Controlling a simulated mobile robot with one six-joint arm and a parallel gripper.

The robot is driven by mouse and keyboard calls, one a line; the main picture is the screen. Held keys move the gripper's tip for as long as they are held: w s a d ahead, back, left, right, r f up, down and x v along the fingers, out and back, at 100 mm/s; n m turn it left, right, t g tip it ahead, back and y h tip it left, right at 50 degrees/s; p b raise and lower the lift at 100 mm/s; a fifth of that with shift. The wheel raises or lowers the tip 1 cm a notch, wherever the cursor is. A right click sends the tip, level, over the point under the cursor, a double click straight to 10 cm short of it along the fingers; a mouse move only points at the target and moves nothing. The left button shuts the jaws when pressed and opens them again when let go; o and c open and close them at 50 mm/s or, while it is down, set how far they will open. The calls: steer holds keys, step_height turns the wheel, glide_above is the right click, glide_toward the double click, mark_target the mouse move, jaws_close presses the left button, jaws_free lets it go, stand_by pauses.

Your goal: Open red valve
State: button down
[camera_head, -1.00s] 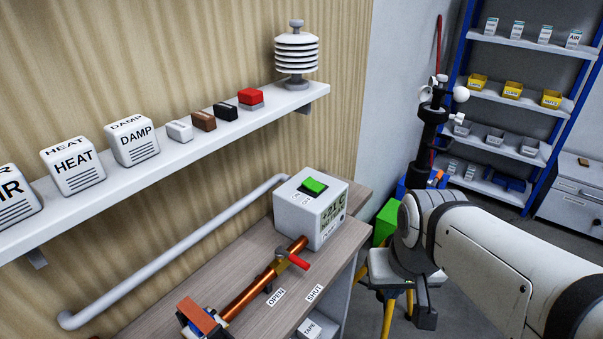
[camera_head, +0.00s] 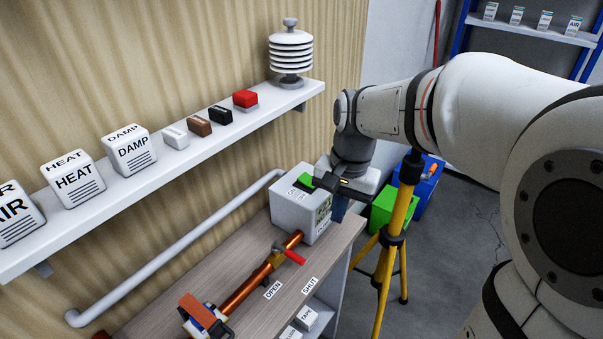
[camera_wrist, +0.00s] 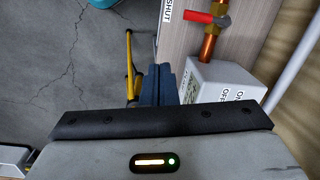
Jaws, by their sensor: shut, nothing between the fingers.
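The red valve handle (camera_head: 293,256) sits on a copper pipe (camera_head: 243,287) on the bench. It sticks out across the pipe, toward the side with the SHUT label (camera_head: 310,285); the OPEN label (camera_head: 272,289) is further left. In the wrist view the red handle (camera_wrist: 198,17) is at the top, pointing at the SHUT label (camera_wrist: 168,12). My gripper (camera_head: 339,211) is shut and empty, hanging beside the right side of the white box, apart from the handle. Its dark blue fingers (camera_wrist: 158,74) show in the wrist view, below and left of the handle.
The white box (camera_head: 292,212) with a green button stands at the pipe's end. A wall shelf (camera_head: 170,165) holds labelled blocks and a ringed sensor (camera_head: 290,55). A yellow tripod (camera_head: 385,260) and green box (camera_head: 395,208) stand right of the bench.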

steer(key=w+a+m+g+p, duration=0.1)
steer(key=w+a+m, duration=0.1)
steer(key=w+a, duration=0.2)
steer(key=shift+w+r+m+g, duration=0.3)
steer(key=shift+w+r, duration=0.1)
steer(key=shift+w, duration=0.35)
steer(key=p, duration=0.1)
glide_toward(289, 255)
steer(key=w+d+f, duration=0.2)
steer(key=d+f, duration=0.2)
steer(key=f, duration=0.1)
steer(key=shift+s+a+f+p, duration=0.45)
steer(key=shift+s+a+f, duration=0.5)
steer(key=shift+s, duration=0.25)
